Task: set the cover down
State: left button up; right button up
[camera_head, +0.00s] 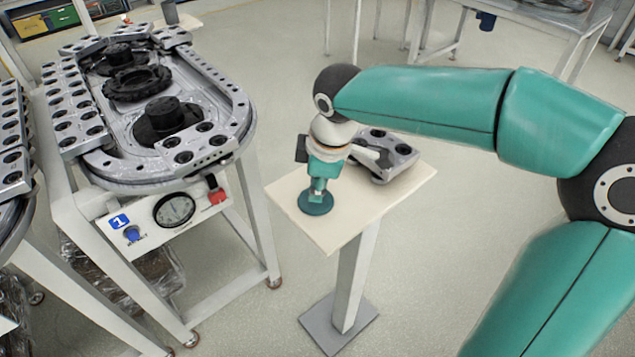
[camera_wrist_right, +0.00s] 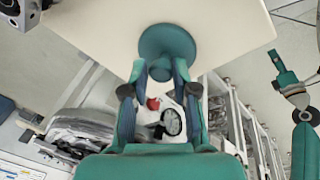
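A teal round disc with a small knob, which I take to be the cover (camera_head: 316,204), is at the near left part of a small pale table (camera_head: 393,199). It also shows in the right wrist view (camera_wrist_right: 168,40). My right gripper (camera_head: 318,184) points down over it. Its two fingers (camera_wrist_right: 159,72) stand at either side of the knob and appear shut on it. The disc looks at or just above the tabletop; the contact is hidden. My left gripper (camera_wrist_right: 284,66) shows small at the right of the right wrist view; its finger opening is unclear.
A grey metal block with black holes (camera_head: 388,152) lies on the table behind my right gripper. The ring track (camera_head: 245,105) stands on a white frame at the left, with a gauge (camera_head: 174,210) and red knob (camera_head: 217,196) on its front. Floor is clear right of the table's post.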

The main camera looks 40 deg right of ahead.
jog(key=o, duration=0.3)
jog(key=shift+r, duration=0.65)
jog(key=p+v, duration=0.2)
jog(key=v, duration=0.9)
jog(key=shift+s, duration=0.15)
jog(key=shift+p, duration=0.3)
